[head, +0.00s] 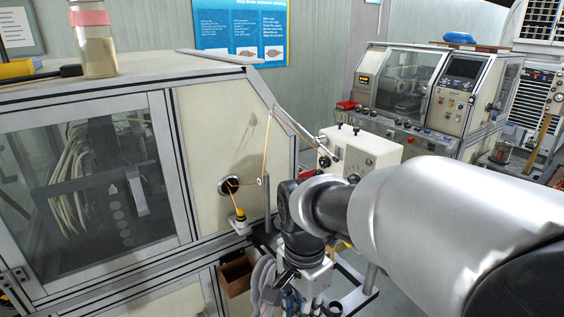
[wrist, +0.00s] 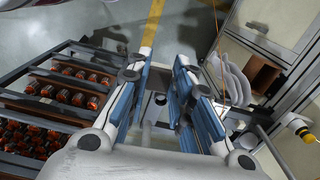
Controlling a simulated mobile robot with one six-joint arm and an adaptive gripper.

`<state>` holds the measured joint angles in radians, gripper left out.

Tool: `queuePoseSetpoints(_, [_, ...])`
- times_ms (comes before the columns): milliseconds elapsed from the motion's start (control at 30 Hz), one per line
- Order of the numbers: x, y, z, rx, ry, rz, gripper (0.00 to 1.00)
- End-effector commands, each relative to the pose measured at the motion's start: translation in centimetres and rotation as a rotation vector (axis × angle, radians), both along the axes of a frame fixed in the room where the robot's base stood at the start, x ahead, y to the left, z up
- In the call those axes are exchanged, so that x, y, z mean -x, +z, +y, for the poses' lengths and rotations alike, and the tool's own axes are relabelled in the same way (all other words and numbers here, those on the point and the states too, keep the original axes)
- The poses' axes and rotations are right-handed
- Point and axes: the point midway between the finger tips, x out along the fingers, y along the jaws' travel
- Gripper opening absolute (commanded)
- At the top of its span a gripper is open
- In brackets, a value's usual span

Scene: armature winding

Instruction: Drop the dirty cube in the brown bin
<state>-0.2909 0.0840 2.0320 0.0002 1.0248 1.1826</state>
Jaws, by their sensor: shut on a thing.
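My gripper (wrist: 160,70) points down in the wrist view, with blue pads on both fingers. In the head view my gripper (head: 300,285) hangs low in front of the near machine. The brown bin (head: 236,274) is an open box low on that machine's side, just left of my gripper. In the wrist view the brown bin (wrist: 263,75) is at the right, apart from the fingers, partly behind pale hoses.
The near machine (head: 212,130) has a window, a yellow-topped fitting (head: 239,215) and an orange wire. Pale hoses (wrist: 232,78) hang between bin and gripper. A rack of copper-wound armatures (wrist: 50,110) stands left in the wrist view. Open floor (wrist: 120,22) lies beyond.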

Motion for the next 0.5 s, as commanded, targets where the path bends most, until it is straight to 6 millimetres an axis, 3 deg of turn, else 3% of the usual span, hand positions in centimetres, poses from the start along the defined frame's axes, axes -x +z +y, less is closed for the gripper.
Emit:
queuePoseSetpoints(267, [-2.0,-5.7,-2.2,0.002,0.200,0.006,0.14])
queuePoseSetpoints(500, [-4.2,-13.9,-6.0,0.003,0.506,0.008,0.14])
